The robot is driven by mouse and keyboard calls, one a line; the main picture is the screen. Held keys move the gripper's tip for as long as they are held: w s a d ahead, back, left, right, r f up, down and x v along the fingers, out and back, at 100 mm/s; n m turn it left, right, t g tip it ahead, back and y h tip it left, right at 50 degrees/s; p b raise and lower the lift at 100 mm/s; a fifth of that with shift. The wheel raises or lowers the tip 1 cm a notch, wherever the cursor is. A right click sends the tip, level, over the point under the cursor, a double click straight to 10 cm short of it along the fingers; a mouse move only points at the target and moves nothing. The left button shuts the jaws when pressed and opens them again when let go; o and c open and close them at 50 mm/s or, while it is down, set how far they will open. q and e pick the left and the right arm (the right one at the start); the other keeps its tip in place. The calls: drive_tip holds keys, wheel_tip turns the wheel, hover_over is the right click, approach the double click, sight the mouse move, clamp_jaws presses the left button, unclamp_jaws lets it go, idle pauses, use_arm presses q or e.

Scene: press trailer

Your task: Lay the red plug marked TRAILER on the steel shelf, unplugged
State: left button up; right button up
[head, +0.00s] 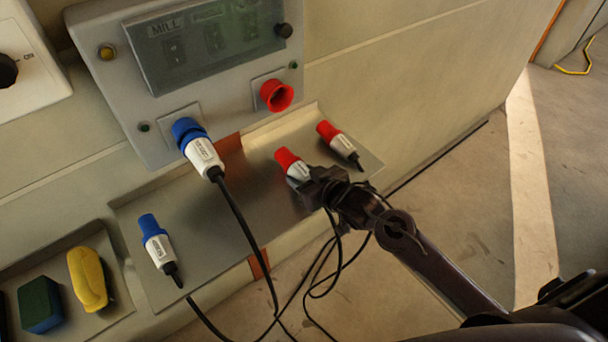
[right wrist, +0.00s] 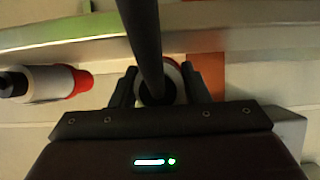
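A red plug with a pale body (head: 291,164) is at my right gripper (head: 312,182), over the steel shelf (head: 235,205). The fingers close around its rear in the right wrist view (right wrist: 160,88), where a dark cable crosses in front. I cannot tell whether the plug touches the shelf. A second red plug (head: 338,142) lies on the shelf to the right; it also shows in the right wrist view (right wrist: 52,83). The plug labels are too small to read, so I cannot tell which says TRAILER. The red socket (head: 276,95) on the panel holds no plug. My left gripper is out of view.
A blue plug (head: 197,147) sits in the panel's (head: 120,90) lower socket, its cable hanging across the shelf. Another blue plug (head: 156,240) lies at the shelf's left end. A yellow object (head: 88,280) and a green block (head: 39,304) lie in a tray at lower left.

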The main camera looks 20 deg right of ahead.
drive_tip(key=o, duration=0.5)
drive_tip(key=shift+c, duration=0.2)
